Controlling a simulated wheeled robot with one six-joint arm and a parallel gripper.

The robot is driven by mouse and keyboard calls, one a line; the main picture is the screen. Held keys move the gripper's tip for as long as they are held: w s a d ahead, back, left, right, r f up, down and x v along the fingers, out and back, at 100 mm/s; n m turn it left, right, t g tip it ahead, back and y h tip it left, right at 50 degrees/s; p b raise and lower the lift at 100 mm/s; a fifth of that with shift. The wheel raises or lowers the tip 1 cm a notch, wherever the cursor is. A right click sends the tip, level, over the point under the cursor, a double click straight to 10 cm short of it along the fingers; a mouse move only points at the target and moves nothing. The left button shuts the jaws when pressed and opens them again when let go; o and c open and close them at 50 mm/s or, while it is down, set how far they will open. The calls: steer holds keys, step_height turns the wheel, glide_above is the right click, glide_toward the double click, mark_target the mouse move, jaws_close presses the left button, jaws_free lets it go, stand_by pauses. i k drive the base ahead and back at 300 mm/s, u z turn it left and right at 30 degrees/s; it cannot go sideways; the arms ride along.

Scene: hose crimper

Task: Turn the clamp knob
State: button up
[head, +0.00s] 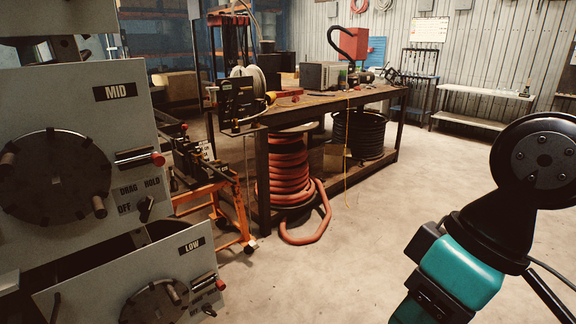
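A grey panel marked MID (138,112) stands close at the left. It carries a large dark disc (55,176) with pegs, a small black selector knob (146,208) among the words OFF, DRAG and HOLD, and a short red-tipped lever (141,159). A lower panel marked LOW (210,262) has a similar, partly cut-off disc (154,302) and a red-tipped lever (206,282). No knob is labelled as the clamp knob, so I cannot tell which it is. My teal and black arm shows at the right; my gripper is not in view.
A workbench (330,103) with tools stands in the middle, with a coiled orange hose (283,172) under it and a loose end on the floor. An orange-framed stand (203,190) is beside the panels. The concrete floor (330,270) is clear between the panels and my arm.

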mark_target(193, 145)
steer(key=z, duration=0.15)
steer(key=i, duration=1.55)
steer(key=u, duration=1.3)
steer(key=k, duration=0.5)
steer(key=z, duration=0.5)
steer(key=i, duration=0.75)
steer(key=z, duration=0.9)
steer(key=i, duration=0.9)
steer(key=z, duration=0.05)
